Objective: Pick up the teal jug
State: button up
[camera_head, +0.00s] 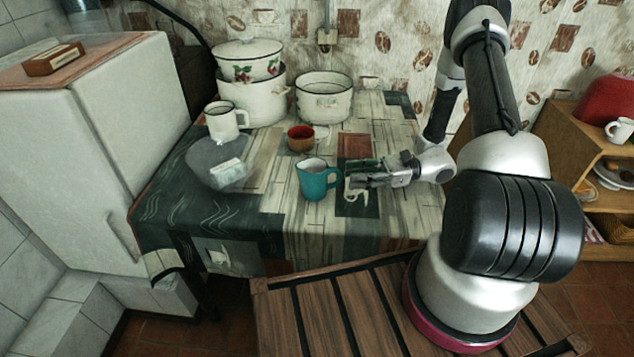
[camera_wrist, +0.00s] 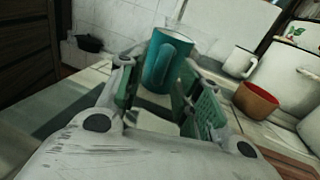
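The teal jug (camera_head: 315,180) stands upright on the cloth-covered table (camera_head: 275,225) near its front edge, with its handle towards the right. My gripper (camera_head: 352,177) is just to the right of the jug, low over the table, pointing left at the handle. In the wrist view the jug (camera_wrist: 166,62) is ahead, between and beyond the fingers, with its handle facing me. The fingers of my gripper (camera_wrist: 157,92) are spread apart with nothing clearly held between them. Whether a fingertip touches the handle cannot be told.
A red-brown cup (camera_head: 300,138) stands behind the jug. A white mug (camera_head: 223,121), a clear container (camera_head: 218,165) and large enamel pots (camera_head: 323,100) stand further left and back. A white fridge (camera_head: 110,130) is at the left. The cloth right of my gripper is mostly clear.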

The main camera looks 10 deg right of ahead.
aim_at(341, 173)
jog(key=a, duration=0.4)
jog(key=shift+w+a, duration=0.2)
jog(key=shift+w, duration=0.05)
grip_shut()
jog(key=shift+r, duration=0.2)
